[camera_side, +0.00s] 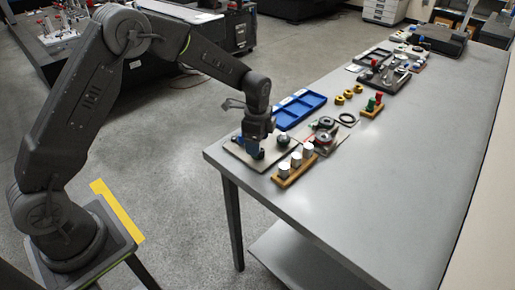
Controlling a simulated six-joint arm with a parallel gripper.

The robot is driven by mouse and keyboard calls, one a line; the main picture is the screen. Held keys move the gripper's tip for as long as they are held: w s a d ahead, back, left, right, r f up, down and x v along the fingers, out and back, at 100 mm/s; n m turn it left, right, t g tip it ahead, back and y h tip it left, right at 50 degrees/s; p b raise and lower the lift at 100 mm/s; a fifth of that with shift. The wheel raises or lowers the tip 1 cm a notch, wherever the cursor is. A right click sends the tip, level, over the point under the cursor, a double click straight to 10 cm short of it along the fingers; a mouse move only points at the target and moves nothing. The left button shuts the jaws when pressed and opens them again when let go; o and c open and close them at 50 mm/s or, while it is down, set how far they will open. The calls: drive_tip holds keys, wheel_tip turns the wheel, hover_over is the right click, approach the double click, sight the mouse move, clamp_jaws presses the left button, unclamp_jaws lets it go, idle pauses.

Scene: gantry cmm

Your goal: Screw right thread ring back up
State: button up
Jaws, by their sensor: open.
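My gripper (254,150) points down over a tan plate (236,152) at the near left corner of the table. Its jaws are open, close above or around a small blue part that I cannot make out clearly. A dark round piece with a green edge (283,141) sits on the same plate, to the right of my gripper. A wooden block (372,111) holds red and green handled pieces. I cannot tell which piece is the right thread ring.
A wooden block with white cylinders (296,160) stands at the plate's right. A blue tray (299,108) lies behind. Another plate with round dark dials (326,123) and a black ring (347,118) are farther right. The grey table's (400,185) right side is clear.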

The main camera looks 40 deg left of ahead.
drive_tip(key=shift+f, duration=1.6)
drive_tip(key=c, duration=0.9)
drive_tip(key=shift+c, duration=0.2)
